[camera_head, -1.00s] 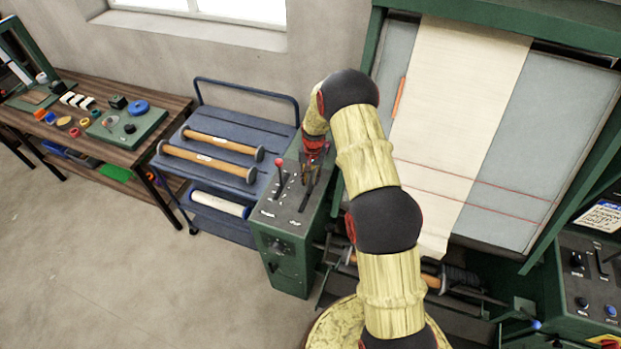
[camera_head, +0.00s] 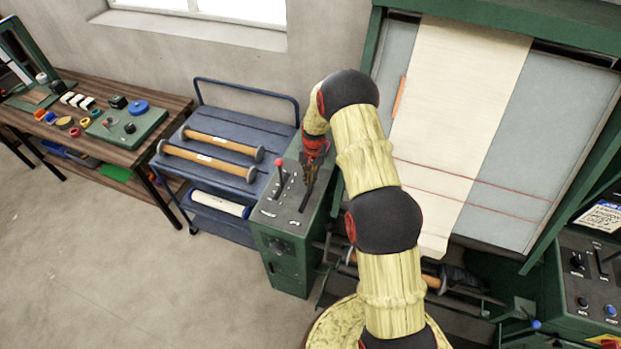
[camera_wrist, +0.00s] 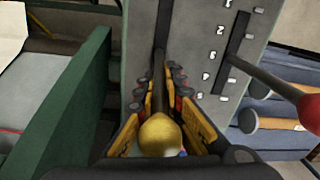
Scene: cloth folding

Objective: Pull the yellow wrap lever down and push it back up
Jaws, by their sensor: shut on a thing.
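The yellow wrap lever shows its round yellow knob (camera_wrist: 160,134) in the wrist view, between my gripper's (camera_wrist: 162,105) two padded fingers. The fingers are shut around the lever just by the knob. The lever's slot runs up the picture beyond it, in the top of the green control box (camera_head: 283,224). In the head view my gripper (camera_head: 309,172) is over the right part of this box, and it and my arm hide the yellow knob. The lever's exact height along its slot is hard to tell.
A red-knobbed lever (camera_head: 279,163) stands just left of my gripper, beside a numbered scale in the wrist view. A blue cart (camera_head: 215,130) with wooden rollers is to the left. A green machine with cream cloth (camera_head: 455,110) is to the right. The floor in front is clear.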

